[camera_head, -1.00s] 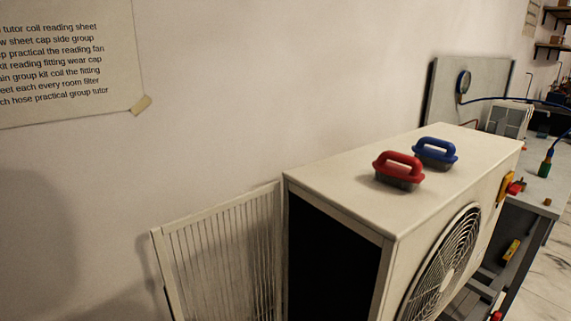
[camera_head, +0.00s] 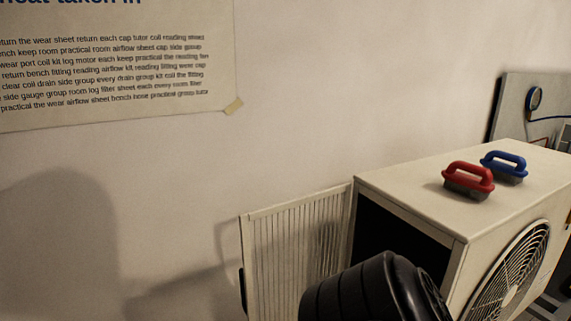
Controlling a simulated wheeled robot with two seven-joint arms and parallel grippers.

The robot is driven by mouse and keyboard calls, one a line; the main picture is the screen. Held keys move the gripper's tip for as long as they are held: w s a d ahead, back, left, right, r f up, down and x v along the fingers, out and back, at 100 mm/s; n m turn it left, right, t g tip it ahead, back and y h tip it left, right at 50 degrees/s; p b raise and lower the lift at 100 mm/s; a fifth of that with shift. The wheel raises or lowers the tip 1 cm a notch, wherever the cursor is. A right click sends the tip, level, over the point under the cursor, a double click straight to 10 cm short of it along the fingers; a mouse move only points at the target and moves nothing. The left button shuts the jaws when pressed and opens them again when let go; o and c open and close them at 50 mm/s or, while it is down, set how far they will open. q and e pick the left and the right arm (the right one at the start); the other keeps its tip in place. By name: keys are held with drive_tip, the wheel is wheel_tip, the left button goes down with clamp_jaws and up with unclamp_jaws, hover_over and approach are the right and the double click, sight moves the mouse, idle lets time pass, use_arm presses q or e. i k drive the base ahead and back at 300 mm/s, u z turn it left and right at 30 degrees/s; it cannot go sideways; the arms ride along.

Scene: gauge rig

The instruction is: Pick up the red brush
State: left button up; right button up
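The red brush (camera_head: 468,179) has a red loop handle and a dark bristle base. It sits upright on top of the cream fan unit (camera_head: 411,197), toward the right of the picture. A similar blue brush (camera_head: 503,166) stands just behind it to the right. A black ribbed part, which looks like one of my arm links, rises at the bottom centre in front of the unit. No fingertips of either gripper show, and nothing touches the red brush.
A slatted panel (camera_head: 293,246) leans beside the unit's dark open side (camera_head: 388,240). The unit's front has a round fan grille (camera_head: 511,272). A grey board with a gauge (camera_head: 535,98) stands behind on the right. A printed sheet (camera_head: 110,75) hangs on the wall.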

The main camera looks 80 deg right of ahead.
sight(459, 180)
drive_tip(key=u, duration=0.15)
drive_tip(key=k, duration=2.2)
drive_tip(key=z, duration=0.7)
